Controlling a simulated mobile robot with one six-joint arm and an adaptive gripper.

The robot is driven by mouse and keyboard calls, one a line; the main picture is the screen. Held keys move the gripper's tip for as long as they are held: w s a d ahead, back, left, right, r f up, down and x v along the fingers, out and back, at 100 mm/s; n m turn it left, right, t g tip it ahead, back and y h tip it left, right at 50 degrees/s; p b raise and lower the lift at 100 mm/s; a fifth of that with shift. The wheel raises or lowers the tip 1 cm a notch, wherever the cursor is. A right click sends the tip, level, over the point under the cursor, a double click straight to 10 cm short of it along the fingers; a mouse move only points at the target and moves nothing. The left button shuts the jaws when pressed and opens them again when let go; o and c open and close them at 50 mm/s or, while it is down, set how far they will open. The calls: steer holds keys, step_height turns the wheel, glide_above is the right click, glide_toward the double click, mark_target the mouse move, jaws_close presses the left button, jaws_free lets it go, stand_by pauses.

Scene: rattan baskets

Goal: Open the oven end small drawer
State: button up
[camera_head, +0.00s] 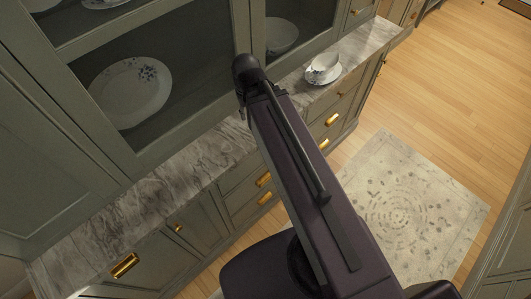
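A grey-green cabinet has drawers and doors with gold handles under a grey marble counter (150,190). Two drawers (238,177) with gold handles (264,179) show just left of my arm, one above the other. More drawers with gold handles (332,119) show to the right of my arm. All the drawer fronts I can see look closed. No oven shows, so I cannot tell which drawer is at the oven end. My dark arm crosses the middle of the picture, its rounded joint above the counter edge. My gripper is not clearly visible and seems hidden by the arm.
Glass-fronted cupboards above hold a patterned plate (131,93) and a bowl (281,36). A pale rug (420,205) lies on the wooden floor (450,90), which looks clear at right.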

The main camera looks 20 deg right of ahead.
step_height(320, 180, down, 2)
steer(key=shift+f+b, duration=0.25)
steer(key=shift+b, duration=0.85)
steer(key=shift+o, duration=1)
